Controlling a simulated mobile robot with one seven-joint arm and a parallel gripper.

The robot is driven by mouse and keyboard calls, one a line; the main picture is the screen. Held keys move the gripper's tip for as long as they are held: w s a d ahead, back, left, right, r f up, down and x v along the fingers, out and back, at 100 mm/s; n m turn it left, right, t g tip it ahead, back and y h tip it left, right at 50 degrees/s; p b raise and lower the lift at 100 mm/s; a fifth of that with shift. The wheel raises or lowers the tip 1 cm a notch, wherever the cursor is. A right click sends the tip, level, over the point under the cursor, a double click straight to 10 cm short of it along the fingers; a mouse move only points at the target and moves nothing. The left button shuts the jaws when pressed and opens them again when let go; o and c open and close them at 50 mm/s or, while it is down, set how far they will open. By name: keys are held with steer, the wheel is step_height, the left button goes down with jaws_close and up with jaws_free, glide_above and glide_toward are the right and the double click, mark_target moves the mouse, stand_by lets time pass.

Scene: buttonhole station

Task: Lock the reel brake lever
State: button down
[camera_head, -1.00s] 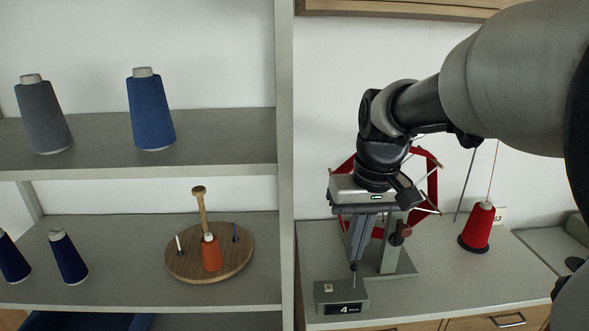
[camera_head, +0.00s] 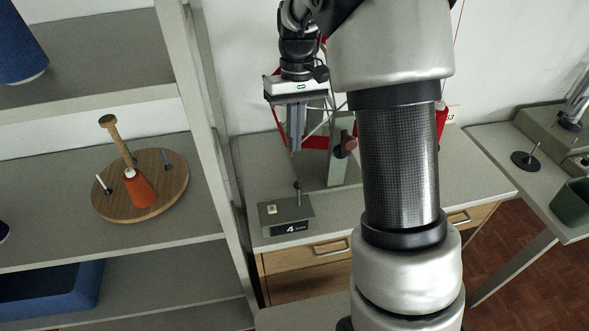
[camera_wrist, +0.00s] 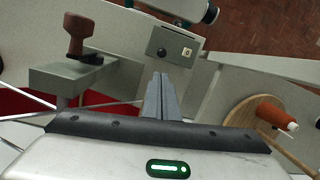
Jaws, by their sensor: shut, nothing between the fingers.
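A short upright lever with a dark ball top (camera_head: 297,186) stands at the grey box (camera_head: 286,216) marked 4, on the bench. Which way its locked position lies cannot be told. In the wrist view the box (camera_wrist: 176,40) lies beyond the fingertips, with the lever's dark knob (camera_wrist: 162,52) seen from above. My gripper (camera_head: 296,149) points down, shut and empty, with a visible gap between it and the lever; it also shows in the wrist view (camera_wrist: 160,76). The red reel (camera_head: 314,138) is behind my gripper, partly hidden.
A shelf on the left holds a round wooden stand (camera_head: 112,203) with an orange cone (camera_head: 139,188). A red cone (camera_head: 441,117) is mostly hidden by my arm. A side table with a green bin (camera_head: 572,203) is at right. The bench front is clear.

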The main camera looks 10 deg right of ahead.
mark_target(297, 185)
step_height(297, 185, down, 10)
steer(key=s, duration=0.1)
steer(key=shift+s+a, duration=0.3)
steer(key=shift+s+r, duration=0.1)
stand_by(0.5)
steer(key=s+t+b, duration=0.1)
steer(key=b, duration=0.1)
steer(key=s+t+b, duration=0.1)
steer(key=t+b, duration=0.1)
steer(key=b, duration=0.1)
steer(key=s+t+b, duration=0.1)
steer(key=b, duration=0.2)
steer(key=shift+s+r+t, duration=0.35)
steer(key=shift+t, duration=0.05)
steer(key=shift+s+r+t+b, duration=0.15)
steer(key=shift+s+t+b, duration=0.15)
steer(key=shift+t+b, duration=0.15)
steer(key=shift+r+p, duration=0.3)
steer(key=shift+p, duration=0.05)
steer(key=shift+w, duration=0.15)
steer(key=shift+r+p, duration=0.55)
steer(key=shift+r, duration=0.2)
